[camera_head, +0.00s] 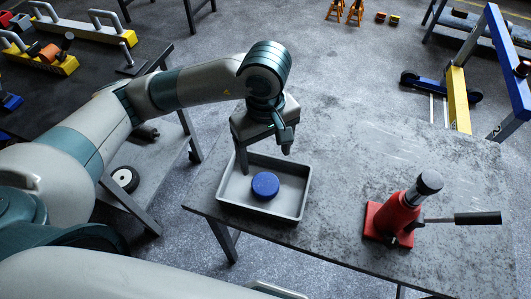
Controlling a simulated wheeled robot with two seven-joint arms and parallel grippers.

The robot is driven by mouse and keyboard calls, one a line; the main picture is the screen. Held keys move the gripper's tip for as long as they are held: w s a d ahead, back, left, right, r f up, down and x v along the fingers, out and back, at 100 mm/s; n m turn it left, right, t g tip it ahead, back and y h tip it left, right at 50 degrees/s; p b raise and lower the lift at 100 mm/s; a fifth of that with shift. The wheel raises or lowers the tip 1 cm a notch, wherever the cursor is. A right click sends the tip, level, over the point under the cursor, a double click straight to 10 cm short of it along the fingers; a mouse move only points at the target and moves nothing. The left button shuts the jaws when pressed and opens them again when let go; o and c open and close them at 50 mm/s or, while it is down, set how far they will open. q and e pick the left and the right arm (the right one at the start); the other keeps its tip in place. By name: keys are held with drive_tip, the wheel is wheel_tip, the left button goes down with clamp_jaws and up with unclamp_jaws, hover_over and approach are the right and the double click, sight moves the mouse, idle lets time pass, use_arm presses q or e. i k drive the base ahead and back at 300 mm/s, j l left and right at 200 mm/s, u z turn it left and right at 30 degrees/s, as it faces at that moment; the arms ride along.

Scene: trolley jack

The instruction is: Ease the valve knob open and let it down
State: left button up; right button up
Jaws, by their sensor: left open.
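A red bottle jack (396,215) stands upright on the grey worktable (345,165), with a dark cap on top. Its lever with a black grip (478,218) sticks out to the right. A small dark part (391,241) shows low on the jack's front; I cannot tell for sure that it is the valve knob. My left gripper (265,157) is open and points down over a grey tray (293,212), well to the left of the jack. A blue round disc (265,186) lies in the tray below the fingers. My right gripper is not in view.
The worktable is clear between the tray and the jack. A blue and yellow frame (458,98) stands on the floor behind the table. At the left is a dark bench (95,95) with yellow-ended equipment and a shelf below.

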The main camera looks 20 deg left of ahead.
sight(391, 240)
drive_tip(key=z, duration=0.95)
